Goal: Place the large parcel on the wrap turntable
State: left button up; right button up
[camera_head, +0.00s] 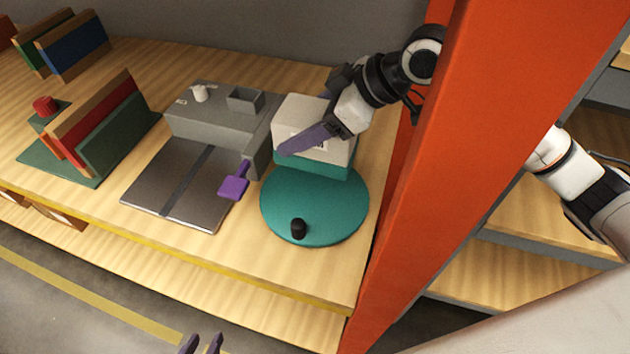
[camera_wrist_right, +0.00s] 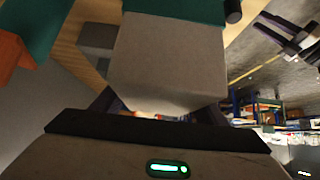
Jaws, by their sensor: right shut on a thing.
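The large parcel (camera_head: 318,116) is a cream-white box, over the back part of the round teal wrap turntable (camera_head: 315,205) in the head view. A teal block shows directly under it, and I cannot tell whether the parcel rests on that. My right gripper (camera_head: 305,141) is shut on the parcel, with a purple finger across its face. In the right wrist view the parcel (camera_wrist_right: 170,60) fills the space between the fingers, with a teal surface beyond it. My left gripper (camera_head: 201,345) is at the bottom edge, its two purple fingertips apart and empty.
A black knob (camera_head: 299,228) stands on the turntable's front edge. Left of it are a grey machine (camera_head: 215,122), a dark flat plate (camera_head: 170,185) and a purple paddle (camera_head: 233,187). An orange post (camera_head: 440,150) rises close on the right. Upright boards (camera_head: 105,130) stand farther left.

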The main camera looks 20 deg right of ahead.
jog(key=shift+w+a+f, duration=0.1)
jog(key=shift+w+f, duration=0.05)
jog(key=shift+f, duration=0.25)
notch_tip(320, 180, down, 6)
jog(key=shift+r+b, duration=0.1)
jog(key=shift+b, duration=1)
jog(key=shift+f+b, duration=0.35)
jog(key=shift+b, duration=0.1)
notch_tip(320, 180, down, 3)
jog(key=b, duration=0.3)
jog(key=shift+r, duration=0.15)
jog(key=o, duration=1.5)
jog(key=shift+f, duration=0.25)
